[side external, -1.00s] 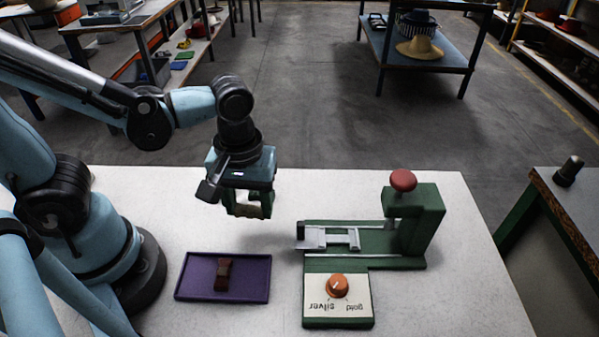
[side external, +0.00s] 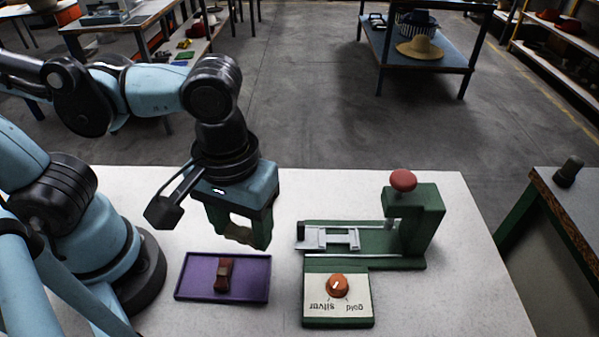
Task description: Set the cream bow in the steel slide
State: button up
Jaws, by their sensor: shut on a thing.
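My gripper (side external: 241,236) is in the side external view, above the table between the purple tray and the press. It is shut on the cream bow (side external: 239,233), which shows as a pale piece between the green fingers and is partly hidden by them. The steel slide (side external: 328,238) lies on the left part of the green press (side external: 412,222), to the right of my gripper. No bow shows in the slide. The press has a red knob (side external: 403,180) on top.
A purple tray (side external: 257,279) holding a dark red-brown bow (side external: 223,274) lies below my gripper. An orange dial (side external: 337,287) sits on a panel marked gold and silver at the press's front. The white table (side external: 440,300) is clear at front right.

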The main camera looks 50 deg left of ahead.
jog(key=w+d+m, duration=0.1)
jog(key=w+m, duration=0.1)
jog(key=m, duration=3)
send_near(338, 238)
jog(key=shift+f, duration=2.7)
jog(key=shift+f, duration=0.5)
